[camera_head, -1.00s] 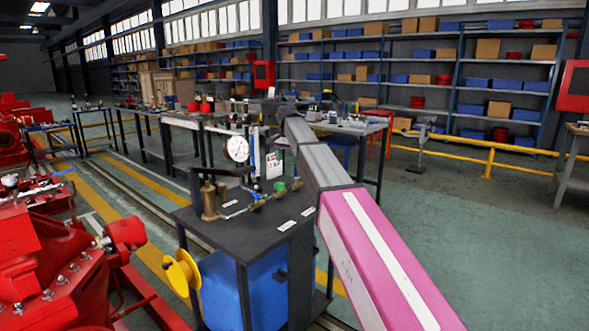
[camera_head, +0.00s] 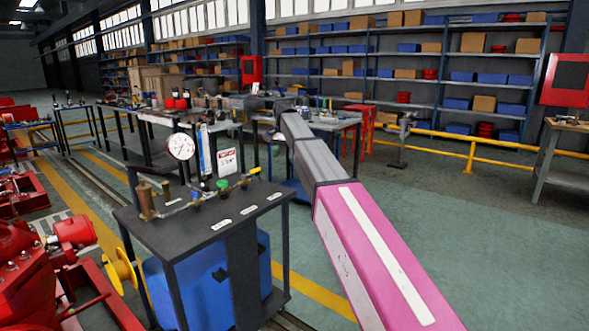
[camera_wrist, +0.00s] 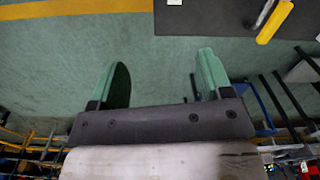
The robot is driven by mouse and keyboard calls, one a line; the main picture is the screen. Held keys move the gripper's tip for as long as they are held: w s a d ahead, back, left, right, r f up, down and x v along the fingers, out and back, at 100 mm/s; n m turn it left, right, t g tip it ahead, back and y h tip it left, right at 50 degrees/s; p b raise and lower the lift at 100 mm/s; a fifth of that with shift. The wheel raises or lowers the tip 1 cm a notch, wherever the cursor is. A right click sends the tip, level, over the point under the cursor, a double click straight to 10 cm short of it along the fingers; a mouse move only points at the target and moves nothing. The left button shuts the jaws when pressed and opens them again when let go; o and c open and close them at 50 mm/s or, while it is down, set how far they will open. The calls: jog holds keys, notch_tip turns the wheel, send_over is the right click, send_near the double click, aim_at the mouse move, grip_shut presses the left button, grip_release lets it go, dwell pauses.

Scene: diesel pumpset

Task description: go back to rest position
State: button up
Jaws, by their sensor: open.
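My gripper (camera_wrist: 158,82) shows in the wrist view with its two green-padded fingers well apart. Nothing is between them; green floor shows behind the gap. In the head view my pink and grey arm stretches from the lower right toward the middle, and its far end is hard to make out against the benches. A dark test bench (camera_head: 215,225) with a white dial gauge (camera_head: 181,146), brass fittings and a blue tank (camera_head: 210,285) below stands left of my arm, apart from it as far as I can see.
Red machinery (camera_head: 30,265) with a yellow reel (camera_head: 122,270) stands at the left. Workbenches (camera_head: 330,124) stand beyond. A yellow rail (camera_head: 490,145) runs before shelves (camera_head: 350,72) of boxes. A grey table (camera_head: 560,160) stands at the right. Floor right of my arm is clear.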

jog(key=s+d+f+n, duration=0.1)
jog(key=s+d+f, duration=0.3)
jog(key=f, duration=0.4)
jog(key=s+d+f+n, duration=0.1)
jog(key=s+d+f, duration=0.35)
jog(key=f, duration=0.25)
jog(key=s+d+f, duration=0.4)
jog(key=s+f, duration=0.1)
jog(key=f, duration=0.3)
jog(key=s+d+f+n, duration=0.1)
jog(key=s+d+f, duration=0.4)
jog(key=s+f, duration=0.3)
jog(key=s+d+f+n, duration=0.2)
jog(key=s+d+f, duration=0.3)
jog(key=s+f, duration=0.3)
jog(key=s, duration=0.4)
jog(key=shift+s, duration=0.35)
